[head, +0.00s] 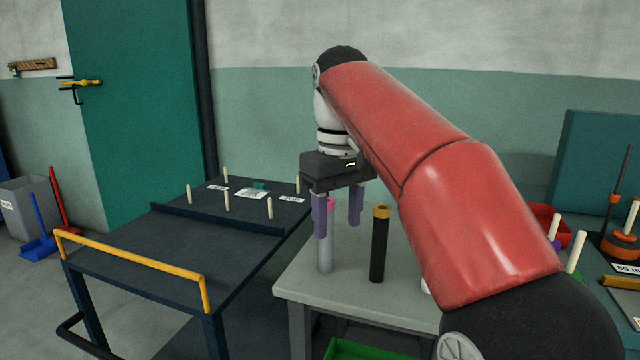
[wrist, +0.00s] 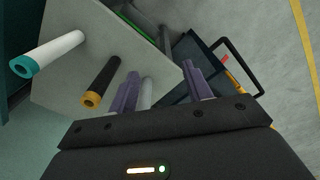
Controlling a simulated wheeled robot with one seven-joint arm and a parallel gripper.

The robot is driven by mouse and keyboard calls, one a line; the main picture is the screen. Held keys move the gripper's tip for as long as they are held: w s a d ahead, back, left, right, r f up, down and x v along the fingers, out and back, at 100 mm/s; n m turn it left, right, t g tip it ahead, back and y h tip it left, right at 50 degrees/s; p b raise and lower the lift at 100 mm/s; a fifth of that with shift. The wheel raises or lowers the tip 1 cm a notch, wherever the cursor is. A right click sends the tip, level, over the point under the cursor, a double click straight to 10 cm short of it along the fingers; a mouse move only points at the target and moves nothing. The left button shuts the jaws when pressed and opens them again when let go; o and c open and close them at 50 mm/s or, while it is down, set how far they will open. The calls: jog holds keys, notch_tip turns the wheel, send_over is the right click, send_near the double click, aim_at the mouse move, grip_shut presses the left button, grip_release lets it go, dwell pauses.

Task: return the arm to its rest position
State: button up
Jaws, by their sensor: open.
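My red arm reaches forward across the head view, with my gripper (head: 338,228) pointing down over the grey table (head: 350,296). The two purple fingers are apart. A grey roll with a pink top (head: 326,252) stands upright at the left finger, which covers part of it. In the wrist view, my gripper (wrist: 161,76) shows with a pale part of that roll (wrist: 146,92) between the fingers, nearer the left one. I cannot tell whether they touch.
A black roll with an orange top (head: 379,245) stands just right of the fingers. A white roll with a teal end (wrist: 50,52) stands beyond it. A dark cart (head: 150,245) with a yellow handle and short pegs is at left. A green crate (head: 352,350) sits low in front.

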jog(key=s+d+f+m+t, duration=0.2)
jog(key=s+d+f, duration=0.4)
jog(key=s+f, duration=0.3)
jog(key=s+d+f+m+t, duration=0.3)
jog(key=s+d+f, duration=0.3)
jog(key=s+f, duration=0.4)
jog(key=shift+s+d+f+m, duration=0.3)
jog(key=shift+f+m, duration=0.4)
jog(key=shift+m, duration=0.2)
